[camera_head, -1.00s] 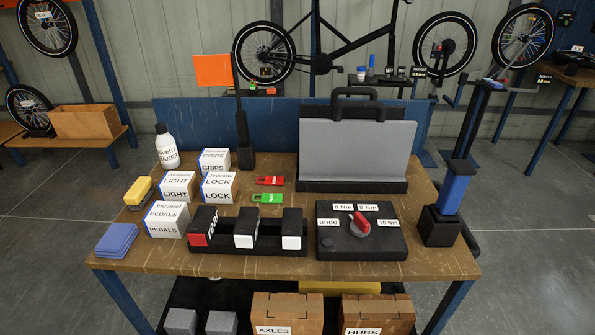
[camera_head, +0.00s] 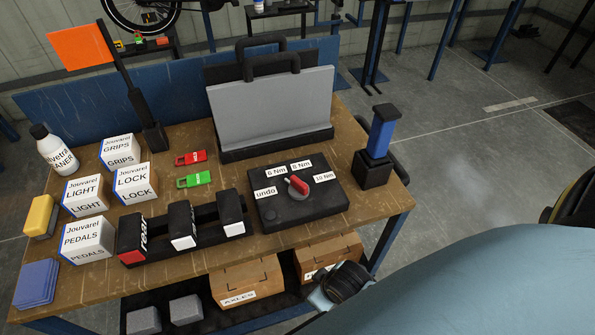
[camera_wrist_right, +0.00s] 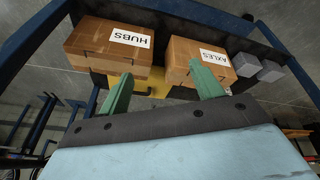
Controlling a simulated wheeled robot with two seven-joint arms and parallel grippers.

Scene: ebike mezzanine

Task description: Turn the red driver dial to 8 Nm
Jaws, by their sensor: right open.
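The red driver dial (camera_head: 298,188) sits on a black box (camera_head: 325,207) at the right part of the wooden bench. Its labels read undo, 6 Nm, 8 Nm and 10 Nm, and the red handle tilts toward the upper left, roughly between the 6 Nm and 8 Nm labels. In the right wrist view my right gripper (camera_wrist_right: 162,92) is open and empty, with green fingers apart, facing the boxes under the bench. In the head view my right arm comes in at the lower right, below the bench top and away from the dial. My left gripper is not in view.
A grey panel case (camera_head: 272,107) stands behind the dial box, and a blue-and-black post (camera_head: 380,135) stands right of it. Black holders (camera_head: 185,225) lie to the left. Cartons labelled AXLES (camera_head: 245,282) and HUBS (camera_wrist_right: 110,45) are on the lower shelf.

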